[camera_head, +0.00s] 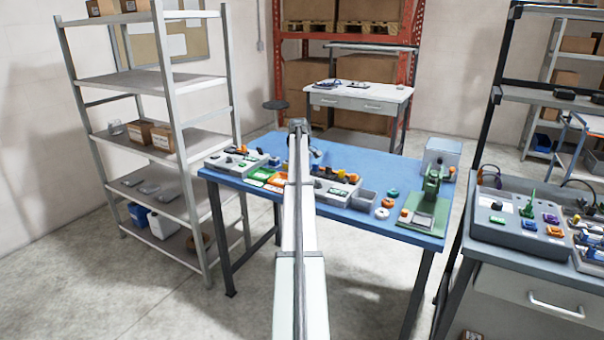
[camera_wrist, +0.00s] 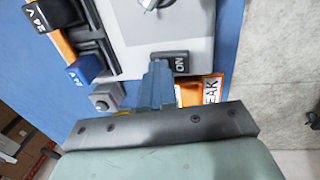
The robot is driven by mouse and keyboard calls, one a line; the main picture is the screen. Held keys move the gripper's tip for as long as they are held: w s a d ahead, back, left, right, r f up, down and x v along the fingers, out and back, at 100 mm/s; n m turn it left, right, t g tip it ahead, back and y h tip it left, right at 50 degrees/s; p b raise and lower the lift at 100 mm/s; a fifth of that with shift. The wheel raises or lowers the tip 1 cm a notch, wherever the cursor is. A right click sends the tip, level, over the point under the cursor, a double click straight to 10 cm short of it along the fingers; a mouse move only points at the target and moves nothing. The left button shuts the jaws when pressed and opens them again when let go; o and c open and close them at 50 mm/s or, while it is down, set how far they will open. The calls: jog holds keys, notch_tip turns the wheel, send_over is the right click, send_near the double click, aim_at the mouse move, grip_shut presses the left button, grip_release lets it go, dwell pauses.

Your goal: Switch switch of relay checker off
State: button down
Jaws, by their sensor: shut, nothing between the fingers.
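In the wrist view a light grey device panel (camera_wrist: 130,50) lies on the blue table; I take it to be the relay checker, but no name for it is readable. A dark rocker switch (camera_wrist: 178,62) marked ON sits on its near right part. My gripper (camera_wrist: 156,68) is shut and empty, its fingertips just left of the switch and overlapping its edge in the picture. I cannot tell whether they touch it. In the head view my arm hides part of the device row, and the switch cannot be made out.
In the wrist view, black connectors (camera_wrist: 62,14), a blue connector (camera_wrist: 86,68) and a small grey button block (camera_wrist: 106,97) are left of the fingers. In the head view a green press (camera_head: 428,207) stands at the blue table's (camera_head: 392,167) right end.

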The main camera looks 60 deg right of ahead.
jog(key=shift+a+f, duration=0.1)
jog(key=shift+a, duration=0.7)
notch_tip(320, 180, up, 14)
jog(key=a, duration=0.1)
jog(key=shift+a, duration=0.4)
jog(key=shift+s, duration=0.1)
jog(key=s+t, duration=0.1)
jog(key=s+d+t, duration=0.1)
jog(key=s+d+t+y, duration=0.1)
jog(key=shift+s+d+r, duration=0.2)
jog(key=shift+d+r, duration=0.05)
jog(key=shift+r, duration=0.05)
dwell(0.6)
